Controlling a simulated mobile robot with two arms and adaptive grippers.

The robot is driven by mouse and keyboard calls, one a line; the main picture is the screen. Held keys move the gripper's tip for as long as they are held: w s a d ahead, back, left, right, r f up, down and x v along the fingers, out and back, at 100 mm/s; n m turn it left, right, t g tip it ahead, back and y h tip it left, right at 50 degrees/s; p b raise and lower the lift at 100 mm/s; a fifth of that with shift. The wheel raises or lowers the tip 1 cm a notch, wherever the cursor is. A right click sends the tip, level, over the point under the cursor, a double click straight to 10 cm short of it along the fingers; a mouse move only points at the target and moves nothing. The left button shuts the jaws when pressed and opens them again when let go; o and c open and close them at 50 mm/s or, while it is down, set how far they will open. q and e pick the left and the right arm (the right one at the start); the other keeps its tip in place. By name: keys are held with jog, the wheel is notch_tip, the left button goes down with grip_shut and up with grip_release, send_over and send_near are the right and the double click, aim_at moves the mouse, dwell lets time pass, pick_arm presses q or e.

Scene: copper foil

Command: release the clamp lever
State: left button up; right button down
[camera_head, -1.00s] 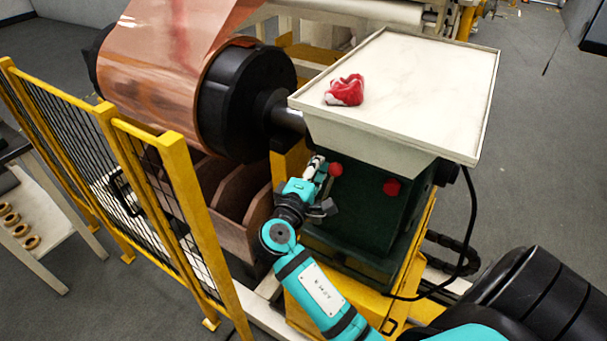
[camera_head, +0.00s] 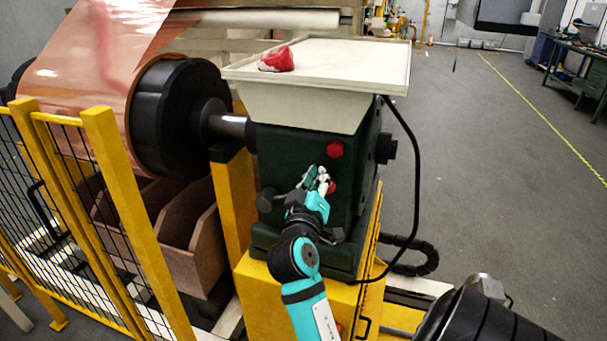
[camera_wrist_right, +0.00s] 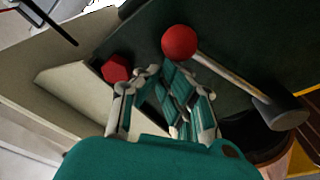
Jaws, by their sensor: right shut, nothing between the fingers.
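The clamp lever is a pale rod with a red ball knob (camera_wrist_right: 180,43) and a dark round hub (camera_wrist_right: 283,112) in the right wrist view. In the head view its hub (camera_head: 266,200) is on the left of the dark green housing (camera_head: 284,152). The ball (camera_head: 331,187) is to the hub's right, partly hidden by my gripper, and the rod lies roughly level. My right gripper (camera_head: 319,174) is shut and empty in front of the housing, close to the ball. In the wrist view its fingertips (camera_wrist_right: 165,80) are just below the ball; contact is unclear. My left gripper is not in view.
A red faceted knob (camera_head: 335,149) is on the housing above the lever ball. A white tray (camera_head: 345,62) with a red and white cloth (camera_head: 277,60) overhangs it. A copper roll (camera_head: 85,75) and yellow fence (camera_head: 125,190) are left; a black cable (camera_head: 414,170) hangs right.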

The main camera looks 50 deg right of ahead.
aim_at(327, 192)
jog(key=shift+s+d+f+b, duration=0.25)
jog(key=shift+s+f+b, duration=0.1)
jog(key=shift+f, duration=0.3)
jog(key=shift+s+d+f+b, duration=0.2)
jog(key=shift+s+f+b, duration=0.1)
jog(key=shift+f, duration=0.3)
jog(key=shift+s+d+f, duration=0.1)
jog(key=shift+s+f, duration=0.05)
jog(key=shift+f, duration=0.3)
jog(key=shift+f, duration=0.1)
